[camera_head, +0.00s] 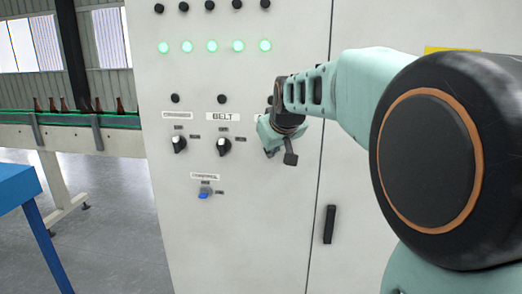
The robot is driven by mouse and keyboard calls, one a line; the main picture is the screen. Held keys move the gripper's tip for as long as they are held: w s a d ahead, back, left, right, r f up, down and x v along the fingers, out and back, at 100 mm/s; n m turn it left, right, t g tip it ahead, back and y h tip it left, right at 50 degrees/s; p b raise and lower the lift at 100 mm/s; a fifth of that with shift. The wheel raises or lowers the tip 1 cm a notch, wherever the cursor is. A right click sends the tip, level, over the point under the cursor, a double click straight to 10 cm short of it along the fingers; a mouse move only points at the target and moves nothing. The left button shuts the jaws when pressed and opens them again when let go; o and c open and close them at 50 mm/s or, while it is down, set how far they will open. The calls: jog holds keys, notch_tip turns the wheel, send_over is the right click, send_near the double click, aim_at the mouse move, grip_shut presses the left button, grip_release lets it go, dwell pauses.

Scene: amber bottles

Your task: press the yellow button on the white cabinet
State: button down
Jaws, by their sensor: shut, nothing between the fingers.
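The white cabinet (240,255) fills the middle of the view. My gripper (270,136) is shut and empty, at the cabinet front to the right of the BELT label (222,116). My wrist and gripper cover part of the panel there, including most of a control in the same row as the two rotary knobs. No yellow button shows; whether it is behind my gripper I cannot tell. I also cannot tell whether the gripper touches the panel.
Black knobs (179,144) (224,146), a blue switch (204,194) and green lamps (212,47) are on the panel. A black door handle (329,224) is lower right. A bottle conveyor (70,121) and blue table (18,186) stand left.

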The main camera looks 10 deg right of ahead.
jog(key=shift+s, duration=0.1)
jog(key=shift+s+a+b, duration=0.25)
jog(key=shift+s+b, duration=0.25)
jog(key=shift+s, duration=0.25)
jog(key=s, duration=0.1)
jog(key=s+a+b, duration=0.1)
jog(key=s, duration=0.1)
jog(key=s+b, duration=0.1)
jog(key=shift+s+a+r, duration=0.15)
jog(key=shift+s+a, duration=0.2)
jog(key=shift+s, duration=0.05)
jog(key=shift+w, duration=0.1)
dwell(0.3)
